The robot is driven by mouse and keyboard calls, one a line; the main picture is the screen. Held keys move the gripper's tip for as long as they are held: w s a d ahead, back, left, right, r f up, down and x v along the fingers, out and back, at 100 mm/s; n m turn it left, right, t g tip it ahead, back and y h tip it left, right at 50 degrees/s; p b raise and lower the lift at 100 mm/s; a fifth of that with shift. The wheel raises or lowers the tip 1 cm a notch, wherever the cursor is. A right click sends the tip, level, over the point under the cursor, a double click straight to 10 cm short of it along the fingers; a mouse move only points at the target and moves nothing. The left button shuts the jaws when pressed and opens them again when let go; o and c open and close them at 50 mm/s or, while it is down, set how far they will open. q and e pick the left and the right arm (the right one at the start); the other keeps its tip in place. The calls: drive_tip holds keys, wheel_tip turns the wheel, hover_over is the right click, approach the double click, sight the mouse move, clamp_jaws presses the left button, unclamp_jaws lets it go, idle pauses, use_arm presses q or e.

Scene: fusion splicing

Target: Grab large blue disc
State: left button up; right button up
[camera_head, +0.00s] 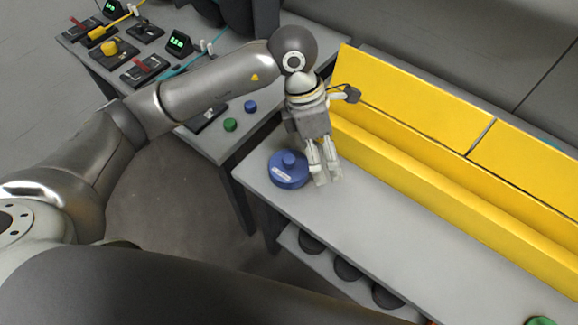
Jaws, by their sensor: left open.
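The large blue disc (287,171) lies flat on the grey table near its left end, with a raised knob on top and a pale label on its side. My left gripper (324,178) points down just to the right of the disc. Its two fingers are close to the disc's right edge and hold nothing. I cannot tell whether a finger touches the disc. My right gripper is not in view.
A yellow barrier (400,140) runs along the table's back. A second table (215,140) at the upper left holds devices, a small green disc (230,125) and a small blue disc (250,106). Dark round things sit on a lower shelf.

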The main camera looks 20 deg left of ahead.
sight(289, 159)
use_arm(q)
drive_tip(key=w+a+y, duration=0.1)
drive_tip(key=a, duration=0.1)
drive_tip(key=w+a+y, duration=0.1)
drive_tip(key=a, duration=0.2)
drive_tip(key=w+a+t+y, duration=0.1)
drive_tip(key=a, duration=0.1)
drive_tip(key=shift+a+r+n, duration=0.2)
drive_tip(key=shift+a+n, duration=0.05)
drive_tip(key=shift+n, duration=0.05)
drive_tip(key=shift+a+f+y, duration=0.2)
drive_tip(key=shift+f+y, duration=0.1)
wheel_tip(289, 159, down, 4)
drive_tip(key=shift+f+p, duration=0.25)
drive_tip(key=shift+p, duration=0.15)
drive_tip(key=shift+s+f+p, duration=0.1)
drive_tip(key=shift+f+p, duration=0.25)
drive_tip(key=shift+f, duration=0.3)
wheel_tip(289, 159, down, 4)
drive_tip(key=shift+a+f+p, duration=0.1)
drive_tip(key=shift+f+p, duration=0.05)
drive_tip(key=shift+p, duration=0.35)
drive_tip(key=shift+c, duration=0.3)
